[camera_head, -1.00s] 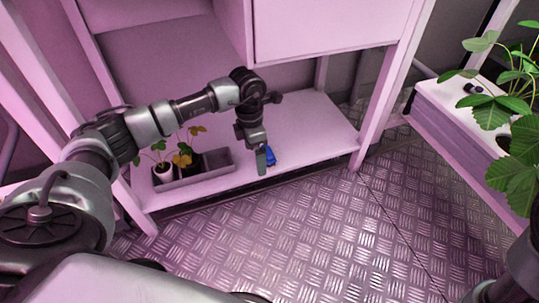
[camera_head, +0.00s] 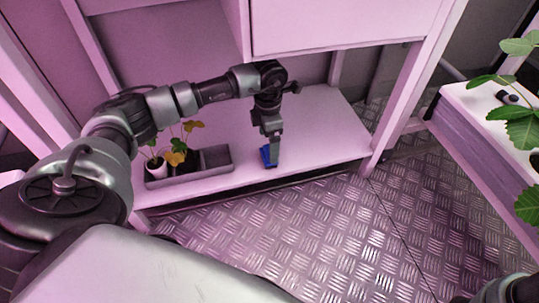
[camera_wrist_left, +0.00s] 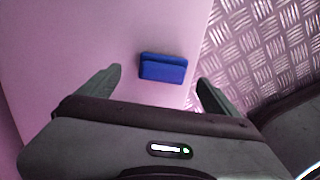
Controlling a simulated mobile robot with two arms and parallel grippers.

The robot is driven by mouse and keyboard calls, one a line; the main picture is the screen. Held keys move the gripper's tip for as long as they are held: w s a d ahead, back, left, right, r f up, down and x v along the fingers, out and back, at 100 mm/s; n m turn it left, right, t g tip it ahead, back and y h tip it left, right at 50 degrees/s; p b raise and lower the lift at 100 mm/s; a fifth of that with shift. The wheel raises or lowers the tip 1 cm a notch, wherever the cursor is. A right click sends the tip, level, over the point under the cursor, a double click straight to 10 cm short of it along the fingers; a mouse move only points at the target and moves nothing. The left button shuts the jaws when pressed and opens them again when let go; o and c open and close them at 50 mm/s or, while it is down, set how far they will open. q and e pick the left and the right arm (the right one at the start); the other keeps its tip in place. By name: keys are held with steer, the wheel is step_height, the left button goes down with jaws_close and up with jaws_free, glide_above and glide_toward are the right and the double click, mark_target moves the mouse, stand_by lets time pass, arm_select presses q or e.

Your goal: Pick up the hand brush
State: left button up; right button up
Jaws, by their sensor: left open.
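The hand brush shows as a small blue block (camera_head: 265,157) on the low pink shelf, near its front edge. In the left wrist view the blue brush (camera_wrist_left: 163,68) lies ahead of the palm, between the lines of the two fingers. My left gripper (camera_head: 274,160) points down at the brush, and its finger hides part of it. In the left wrist view the fingers of my left gripper (camera_wrist_left: 159,77) are spread apart with nothing held. I cannot tell the exact height of the fingertips above the shelf. My right gripper is not clearly in view.
A grey tray (camera_head: 218,173) with small potted plants (camera_head: 157,166) stands on the shelf left of the brush. A cabinet panel (camera_head: 335,25) hangs above. A shelf post (camera_head: 384,130) stands to the right. A rack with leafy plants (camera_head: 523,134) is at far right. The metal floor is clear.

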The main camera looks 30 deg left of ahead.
mark_target(264, 151)
arm_select(q)
steer(key=f+b, duration=0.4)
steer(key=f, duration=0.1)
steer(key=shift+s+d, duration=0.15)
steer(key=shift+d, duration=0.05)
steer(key=shift+r, duration=0.15)
steer(key=c, duration=1.6)
steer(key=shift+c, duration=0.2)
steer(key=shift+r, duration=0.1)
